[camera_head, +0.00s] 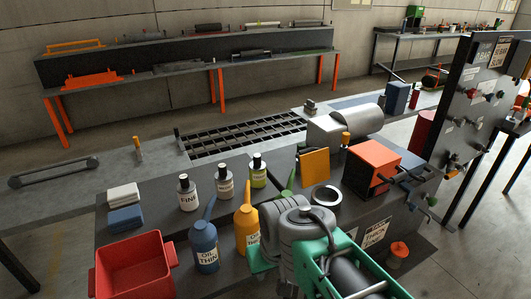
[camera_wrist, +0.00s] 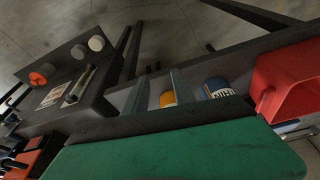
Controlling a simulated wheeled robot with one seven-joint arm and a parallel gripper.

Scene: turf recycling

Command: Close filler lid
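No part in view is clearly marked as the filler lid. A round orange cap (camera_head: 398,250) sits low on the dark front face of the bench, beside a white label plate (camera_head: 375,233). An orange round part also shows in the wrist view (camera_wrist: 38,78), near two pale round knobs (camera_wrist: 88,48) and a label. I cannot tell whether any of these is the lid or whether it is open. My gripper (camera_wrist: 160,92) shows in the wrist view as two grey fingers apart, beyond a green body, with nothing visibly held between them. In the head view my grey and green arm hides its fingers.
An orange box (camera_head: 371,168) and a metal ring (camera_head: 326,196) are to the right. A dark control panel (camera_head: 480,105) stands further right.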

